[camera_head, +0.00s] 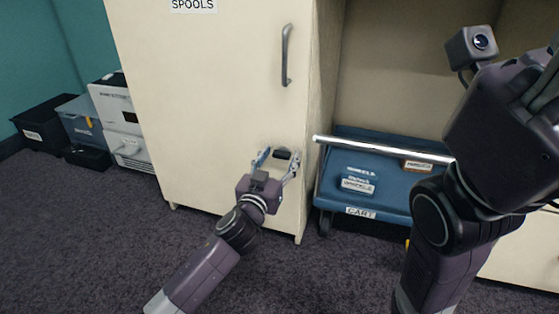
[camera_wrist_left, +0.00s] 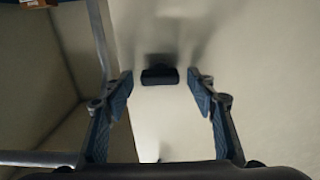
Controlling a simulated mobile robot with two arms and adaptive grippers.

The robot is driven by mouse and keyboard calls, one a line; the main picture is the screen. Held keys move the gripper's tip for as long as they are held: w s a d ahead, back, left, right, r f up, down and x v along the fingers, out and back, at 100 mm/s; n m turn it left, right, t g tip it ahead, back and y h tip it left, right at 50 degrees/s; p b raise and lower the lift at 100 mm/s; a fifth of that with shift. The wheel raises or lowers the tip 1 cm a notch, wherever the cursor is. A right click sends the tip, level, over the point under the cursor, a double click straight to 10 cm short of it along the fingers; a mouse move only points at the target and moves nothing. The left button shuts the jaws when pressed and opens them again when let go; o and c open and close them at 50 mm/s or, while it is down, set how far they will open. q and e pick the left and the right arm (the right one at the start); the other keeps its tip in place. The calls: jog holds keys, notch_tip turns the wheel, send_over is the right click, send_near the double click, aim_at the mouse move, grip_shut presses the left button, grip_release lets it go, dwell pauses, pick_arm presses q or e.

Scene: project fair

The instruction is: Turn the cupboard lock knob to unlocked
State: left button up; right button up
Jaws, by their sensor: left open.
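The cream cupboard (camera_head: 215,90) is labelled SPOOLS, and its door is shut. Its dark lock knob (camera_head: 282,154) sits low near the door's right edge. In the left wrist view the knob (camera_wrist_left: 159,76) is a dark bar lying horizontally. My left gripper (camera_head: 277,155) is open, with one finger on each side of the knob. In the wrist view a gap shows between each finger and the knob. My right arm (camera_head: 500,140) is raised at the right; its fingers are cut off by the picture's edge.
A vertical handle (camera_head: 287,55) is higher on the door. A blue cart (camera_head: 375,200) with a metal push bar (camera_head: 385,150) stands right of the cupboard, with labelled boxes on it. A printer (camera_head: 118,110) and bins (camera_head: 45,125) stand at left. Dark carpet (camera_head: 90,240) is clear in front.

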pick_arm(q)
jog(key=shift+c, duration=0.4)
jog(key=c, duration=1.1)
